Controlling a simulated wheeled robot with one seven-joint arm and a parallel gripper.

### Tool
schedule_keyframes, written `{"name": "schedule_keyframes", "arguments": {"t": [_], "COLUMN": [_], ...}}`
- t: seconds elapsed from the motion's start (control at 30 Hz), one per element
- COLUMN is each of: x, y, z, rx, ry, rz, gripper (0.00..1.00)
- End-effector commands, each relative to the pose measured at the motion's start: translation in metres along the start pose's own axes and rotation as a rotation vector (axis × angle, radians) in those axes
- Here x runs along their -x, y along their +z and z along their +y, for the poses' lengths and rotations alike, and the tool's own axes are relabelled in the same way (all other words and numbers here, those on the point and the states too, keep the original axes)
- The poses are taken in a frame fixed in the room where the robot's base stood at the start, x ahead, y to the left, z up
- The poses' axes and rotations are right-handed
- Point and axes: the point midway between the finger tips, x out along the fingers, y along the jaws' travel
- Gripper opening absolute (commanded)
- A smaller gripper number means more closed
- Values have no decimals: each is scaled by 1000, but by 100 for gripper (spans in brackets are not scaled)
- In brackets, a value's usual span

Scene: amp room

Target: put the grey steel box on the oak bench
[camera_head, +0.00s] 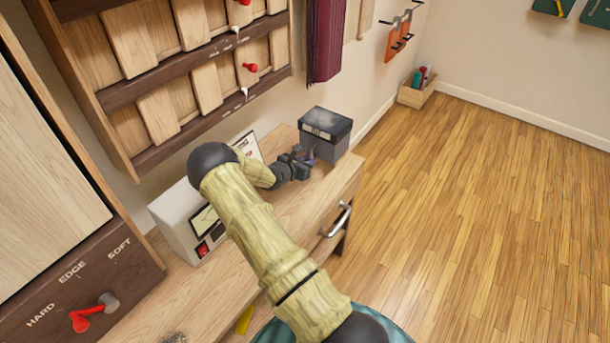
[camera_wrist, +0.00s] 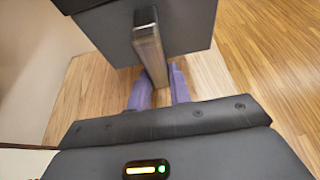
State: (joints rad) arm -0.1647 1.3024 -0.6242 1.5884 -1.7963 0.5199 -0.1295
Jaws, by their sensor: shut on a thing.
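The grey steel box (camera_head: 326,135), with a darker lid and a pale label, is at the far right end of the oak bench (camera_head: 285,220). I cannot tell whether it rests on the bench top or is held just above it. My gripper (camera_head: 311,157) is at the box's near side, shut on it. In the wrist view, the purple fingers of my gripper (camera_wrist: 159,82) close around the narrow metal handle jutting from the dark grey box (camera_wrist: 103,30). The far side of the box is hidden.
A white device with a red switch (camera_head: 180,220) stands on the bench left of my arm. A wooden rack (camera_head: 165,75) hangs above. The bench front has a metal drawer handle (camera_head: 342,217). A small wooden crate (camera_head: 416,94) sits by the wall; the floor (camera_head: 490,190) is clear.

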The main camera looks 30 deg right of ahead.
Motion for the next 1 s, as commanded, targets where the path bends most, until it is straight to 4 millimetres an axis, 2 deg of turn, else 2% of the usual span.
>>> {"name": "schedule_keyframes", "arguments": {"t": [0.1,0.2,0.57,0.8,1.0], "x": [-7,-10,-12,-24,-26], "y": [-19,-29,-34,-60,-66], "z": [2,3,3,2,2], "rx": [3,2,1,1,0], "ry": [3,5,5,4,4], "rz": [-2,-4,-4,-3,-3], "gripper": [0,0,0,0,0]}}
